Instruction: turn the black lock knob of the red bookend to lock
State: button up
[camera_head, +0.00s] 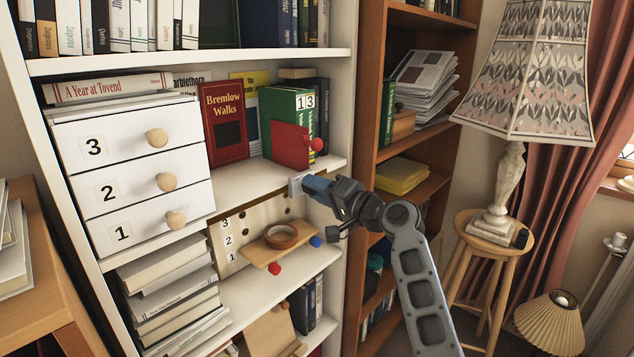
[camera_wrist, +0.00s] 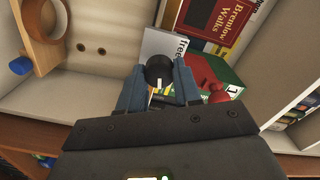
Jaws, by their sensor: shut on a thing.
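The red bookend (camera_head: 289,147) stands on the white shelf against the green books, and its red side also shows in the wrist view (camera_wrist: 199,68). In the wrist view, the round black lock knob (camera_wrist: 158,71) sits in front of a pale plate (camera_wrist: 158,43) with lettering that reads "free". A white mark on the knob points toward the bottom of the picture. My gripper (camera_wrist: 158,77) is shut on the knob, with one blue finger on each side. In the head view, my gripper (camera_head: 305,184) is at the shelf's front edge and hides the knob.
A red ball-shaped knob (camera_head: 317,144) is close to the bookend, right of my fingers in the wrist view (camera_wrist: 218,94). Below is a wooden ledge (camera_head: 262,254) with a tape ring (camera_head: 281,236). White drawers (camera_head: 133,167) stand left. Open room lies before the shelf.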

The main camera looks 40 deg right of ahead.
jog(key=shift+m+p, duration=0.7)
jog(key=shift+m, duration=0.6)
jog(key=shift+d+m, duration=0.1)
jog(key=shift+m, duration=0.2)
jog(key=o, duration=1)
jog(key=shift+o, duration=0.2)
jog(key=shift+s, duration=0.1)
jog(key=s+b, duration=0.1)
jog(key=s, duration=0.6)
jog(key=shift+s, duration=0.3)
jog(key=shift+f, duration=0.1)
